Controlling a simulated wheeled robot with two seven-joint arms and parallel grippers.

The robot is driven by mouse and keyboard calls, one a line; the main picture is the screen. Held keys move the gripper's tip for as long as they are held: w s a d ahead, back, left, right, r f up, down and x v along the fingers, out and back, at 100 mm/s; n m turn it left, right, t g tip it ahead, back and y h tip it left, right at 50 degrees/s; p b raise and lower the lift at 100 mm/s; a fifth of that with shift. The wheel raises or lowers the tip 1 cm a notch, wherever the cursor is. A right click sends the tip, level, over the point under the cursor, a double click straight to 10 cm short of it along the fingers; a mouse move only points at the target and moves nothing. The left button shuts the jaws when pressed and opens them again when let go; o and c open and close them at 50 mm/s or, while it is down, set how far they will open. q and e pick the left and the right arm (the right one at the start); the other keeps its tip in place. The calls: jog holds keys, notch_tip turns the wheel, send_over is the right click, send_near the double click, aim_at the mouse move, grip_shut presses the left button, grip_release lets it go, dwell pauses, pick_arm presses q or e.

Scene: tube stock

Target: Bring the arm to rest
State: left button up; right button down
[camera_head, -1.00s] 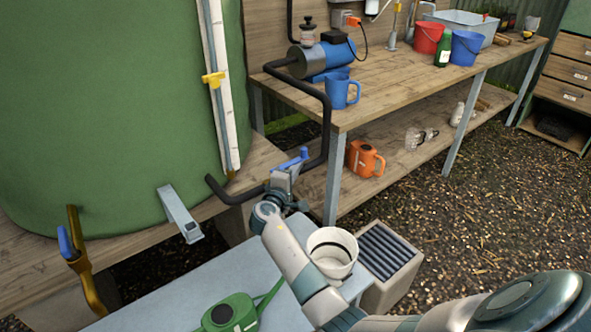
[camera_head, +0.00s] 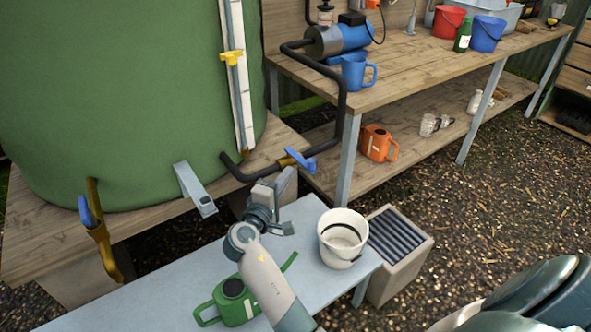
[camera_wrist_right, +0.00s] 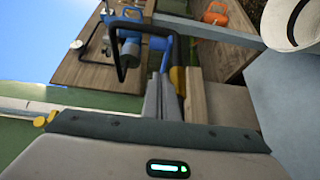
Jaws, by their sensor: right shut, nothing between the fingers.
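My right arm reaches in from the lower right in the head view. My right gripper (camera_head: 280,184) is shut and empty, above the far edge of the grey bench and just below the pipe valve with a blue lever (camera_head: 300,159). In the wrist view the shut fingers (camera_wrist_right: 161,98) point toward the blue lever (camera_wrist_right: 166,52), which shows just beyond them. I cannot tell exactly how wide the gap is. My left gripper is not in view.
A green watering can (camera_head: 234,300) stands on the grey bench (camera_head: 180,298), partly behind my forearm. A white bucket (camera_head: 341,240) stands right of it. A green tank (camera_head: 120,100), a brass tap (camera_head: 98,235) and a black pipe (camera_head: 342,110) are near. Gravel lies right.

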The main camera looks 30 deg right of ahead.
jog(key=shift+s+a+f, duration=0.1)
jog(key=shift+s+f, duration=0.15)
jog(key=shift+f, duration=0.3)
jog(key=shift+f, duration=0.1)
jog(key=shift+f, duration=0.1)
